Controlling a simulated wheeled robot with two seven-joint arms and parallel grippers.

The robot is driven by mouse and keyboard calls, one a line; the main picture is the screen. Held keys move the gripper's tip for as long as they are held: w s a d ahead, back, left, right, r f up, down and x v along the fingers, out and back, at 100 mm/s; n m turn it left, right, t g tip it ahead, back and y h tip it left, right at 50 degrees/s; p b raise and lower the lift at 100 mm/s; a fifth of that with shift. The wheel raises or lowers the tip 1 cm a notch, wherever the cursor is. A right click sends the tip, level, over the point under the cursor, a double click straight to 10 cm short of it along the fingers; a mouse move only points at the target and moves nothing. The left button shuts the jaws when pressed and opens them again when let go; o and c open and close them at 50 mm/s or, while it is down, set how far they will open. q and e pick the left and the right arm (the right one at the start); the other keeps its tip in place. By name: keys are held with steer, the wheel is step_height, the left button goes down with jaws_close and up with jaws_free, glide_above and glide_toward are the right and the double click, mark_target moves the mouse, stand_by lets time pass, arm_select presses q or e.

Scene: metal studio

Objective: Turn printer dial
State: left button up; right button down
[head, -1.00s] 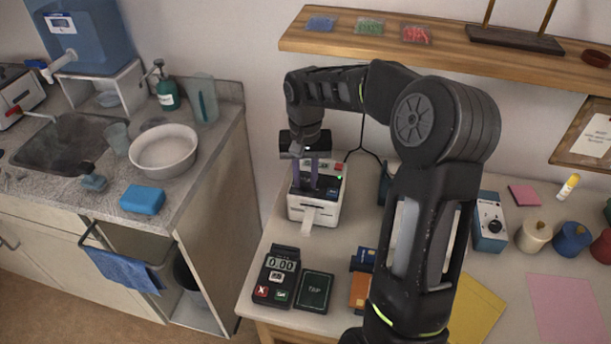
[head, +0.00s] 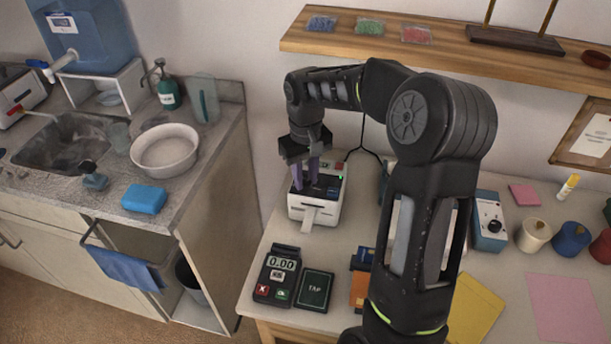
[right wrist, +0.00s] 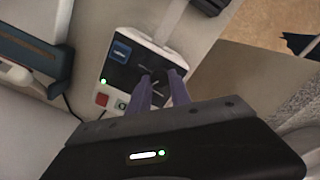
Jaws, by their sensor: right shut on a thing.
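The label printer (head: 331,210) is a small white box with a dark top panel on the desk. A paper strip (head: 308,218) hangs from its front. My right gripper (head: 304,187) points down onto the printer's top, at the panel's left side. In the right wrist view the two purple fingers (right wrist: 158,84) are shut on the dark dial (right wrist: 154,78), which they partly hide. A blue button (right wrist: 121,51) and a red button (right wrist: 101,99) lie beside it on the printer's top. My left gripper is not in view.
A card terminal (head: 276,277) and a dark tap pad (head: 314,290) lie in front of the printer. A blue-grey box with a knob (head: 489,222) and several thread spools stand at right. The wooden shelf (head: 450,50) runs above the desk.

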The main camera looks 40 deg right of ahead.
mark_target(305, 181)
steer(key=c, duration=1.2)
jaws_free()
steer(key=shift+r, duration=0.1)
step_height(305, 181, up, 8)
steer(key=shift+f+b, duration=0.15)
steer(key=shift+b, duration=0.15)
steer(key=shift+f, duration=0.1)
